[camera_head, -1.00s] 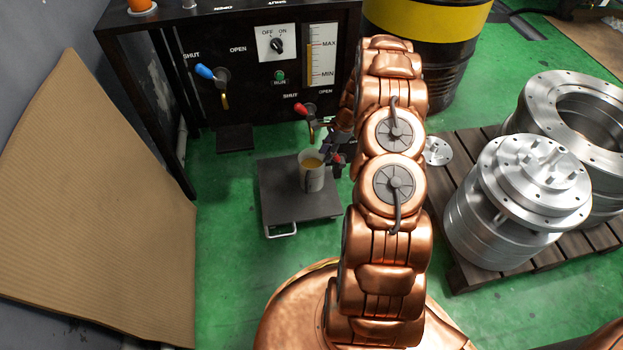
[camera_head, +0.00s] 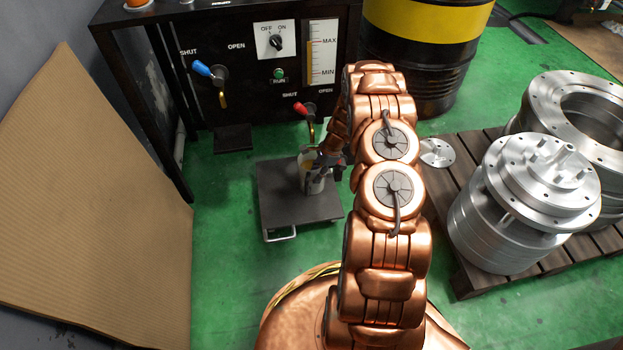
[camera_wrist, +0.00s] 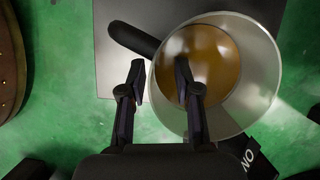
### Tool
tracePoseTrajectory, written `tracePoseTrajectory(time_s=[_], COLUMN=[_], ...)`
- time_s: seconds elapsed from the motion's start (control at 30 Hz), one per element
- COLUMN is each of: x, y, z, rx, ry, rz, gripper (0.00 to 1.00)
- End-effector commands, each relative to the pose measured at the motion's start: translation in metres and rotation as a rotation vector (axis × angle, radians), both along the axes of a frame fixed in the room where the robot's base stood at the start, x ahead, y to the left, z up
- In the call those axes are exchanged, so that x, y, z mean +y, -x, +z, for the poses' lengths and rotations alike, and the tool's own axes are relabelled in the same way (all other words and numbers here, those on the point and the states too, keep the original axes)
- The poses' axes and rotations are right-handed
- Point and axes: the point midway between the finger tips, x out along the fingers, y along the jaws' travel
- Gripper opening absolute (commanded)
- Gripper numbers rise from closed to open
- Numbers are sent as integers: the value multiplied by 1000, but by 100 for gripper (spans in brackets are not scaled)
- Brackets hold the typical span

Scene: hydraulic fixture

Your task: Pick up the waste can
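The waste can (camera_head: 315,185) is a pale, cup-like container on the dark square platform below the taps. In the wrist view the can (camera_wrist: 262,88) is seen from above, with amber liquid inside and a dark handle (camera_wrist: 135,39) pointing to the upper left. My gripper (camera_wrist: 159,68) is open, its two fingers apart. The right finger overlaps the can's opening in the picture and the left finger is outside the rim, below the handle. I cannot tell whether either finger touches the can. In the head view my gripper (camera_head: 326,160) hides part of the can.
The platform (camera_head: 275,205) has a front handle. The black hydraulic cabinet (camera_head: 240,75) with red (camera_head: 300,108) and blue (camera_head: 201,68) tap levers stands behind. A pallet with metal flanges (camera_head: 525,195) is at right, a cardboard sheet (camera_head: 95,210) at left.

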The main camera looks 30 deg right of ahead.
Motion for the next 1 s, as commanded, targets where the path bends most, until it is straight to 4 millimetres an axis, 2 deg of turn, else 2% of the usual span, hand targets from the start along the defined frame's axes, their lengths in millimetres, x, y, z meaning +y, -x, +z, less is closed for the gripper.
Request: tracePoseTrajectory(time_s=[0.03, 0.13, 0.4, 0.7, 1.0], x=[3, 8, 9, 9, 9], y=[0, -1, -2, -2, -2], z=[-11, -20, -21, -21, -21], rx=[2, 3, 1, 1, 1], ry=[-2, -3, -2, -2, -2], rz=[0, 0, 1, 1, 1], gripper=[32, 32, 31, 0, 0])
